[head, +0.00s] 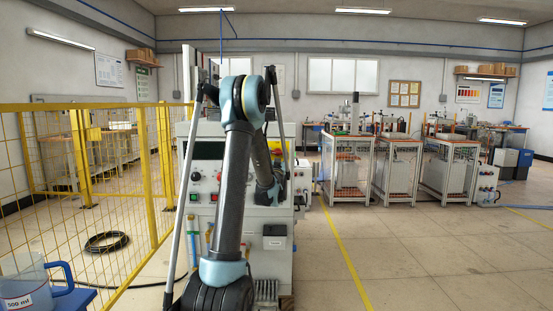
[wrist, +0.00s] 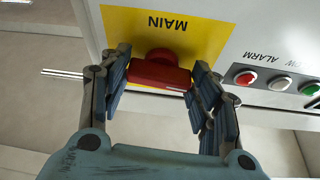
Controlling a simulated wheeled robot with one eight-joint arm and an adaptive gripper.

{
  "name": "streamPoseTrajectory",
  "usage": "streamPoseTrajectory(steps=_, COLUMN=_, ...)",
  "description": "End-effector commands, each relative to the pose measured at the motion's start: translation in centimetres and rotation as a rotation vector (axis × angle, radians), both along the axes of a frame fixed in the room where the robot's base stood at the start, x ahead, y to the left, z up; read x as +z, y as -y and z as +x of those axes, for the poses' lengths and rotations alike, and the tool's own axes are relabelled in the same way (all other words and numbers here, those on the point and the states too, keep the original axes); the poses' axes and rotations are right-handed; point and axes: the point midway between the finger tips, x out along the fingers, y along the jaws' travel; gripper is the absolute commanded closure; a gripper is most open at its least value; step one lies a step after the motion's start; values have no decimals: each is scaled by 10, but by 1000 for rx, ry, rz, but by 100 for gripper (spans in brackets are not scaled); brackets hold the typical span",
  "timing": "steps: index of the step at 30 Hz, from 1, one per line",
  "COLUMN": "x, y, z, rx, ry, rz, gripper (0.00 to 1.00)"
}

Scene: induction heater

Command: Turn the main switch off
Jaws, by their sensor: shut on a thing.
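The main switch (wrist: 160,74) is a red rotary handle on a yellow plate (wrist: 205,28) marked MAIN, which appears upside down in the wrist view. Its handle bar lies crosswise in the picture, nearly level. My gripper (wrist: 158,84) has one finger at each end of the red handle and is shut on it. In the head view my arm reaches to the front of the heater cabinet (head: 205,165); the gripper and the switch are hidden behind the arm there.
A red button (wrist: 246,77), a white one (wrist: 280,83) and a green one (wrist: 310,88) sit beside the plate, near the right finger. A yellow mesh fence (head: 90,150) stands left of the cabinet. A measuring jug (head: 25,285) is at the lower left.

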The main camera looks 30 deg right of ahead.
Motion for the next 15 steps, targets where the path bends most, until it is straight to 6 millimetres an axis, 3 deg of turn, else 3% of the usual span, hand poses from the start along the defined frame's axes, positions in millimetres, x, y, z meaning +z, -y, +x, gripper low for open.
streamPoseTrajectory(steps=15, x=1, y=-4, z=3, rx=3, ry=166, rz=272, gripper=67)
